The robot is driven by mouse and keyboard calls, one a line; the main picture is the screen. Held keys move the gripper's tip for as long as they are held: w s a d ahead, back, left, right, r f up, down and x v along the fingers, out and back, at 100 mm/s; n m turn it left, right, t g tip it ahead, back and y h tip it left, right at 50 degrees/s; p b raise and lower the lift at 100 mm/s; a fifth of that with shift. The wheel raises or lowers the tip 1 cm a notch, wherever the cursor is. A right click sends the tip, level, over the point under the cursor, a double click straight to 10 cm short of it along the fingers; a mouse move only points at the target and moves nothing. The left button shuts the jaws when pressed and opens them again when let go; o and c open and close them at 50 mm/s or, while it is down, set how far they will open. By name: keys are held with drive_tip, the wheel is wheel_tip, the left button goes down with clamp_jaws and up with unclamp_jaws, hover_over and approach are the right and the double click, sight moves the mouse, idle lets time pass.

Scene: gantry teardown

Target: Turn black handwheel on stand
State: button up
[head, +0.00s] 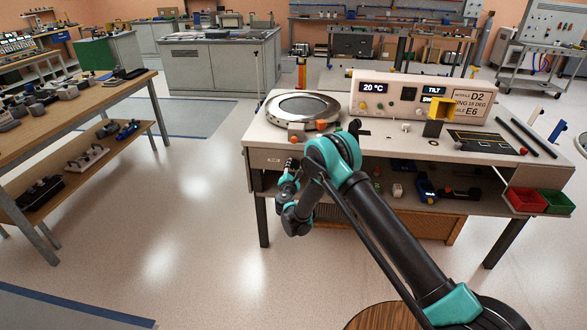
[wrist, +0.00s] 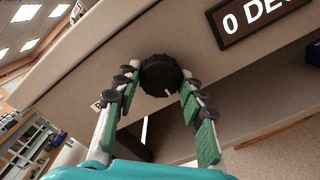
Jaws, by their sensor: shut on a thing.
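The black handwheel (wrist: 160,75) is a ribbed round knob with a short white mark on its face, set on the pale front of the stand (wrist: 95,50). My gripper (wrist: 158,84) is shut on the handwheel, with one green-padded finger on its left and one on its right. In the head view my gripper (head: 291,167) is at the left part of the bench front, and the handwheel cannot be made out there. The bench (head: 262,140) carries a round metal-rimmed turntable (head: 303,107) above my gripper.
A dark sign reading "0 DE…" (wrist: 252,16) is right of the handwheel. A control panel (head: 420,98) with "20 °C" and "TILT" displays stands on the bench. Red (head: 525,200) and green (head: 557,202) bins are at lower right. The floor (head: 175,210) left of the bench is clear.

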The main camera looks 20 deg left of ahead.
drive_tip(key=m, duration=1.1)
drive_tip(key=shift+m, duration=0.3)
drive_tip(key=shift+s, duration=0.1)
idle(0.3)
drive_tip(key=o, duration=1.2)
drive_tip(key=shift+c, duration=0.2)
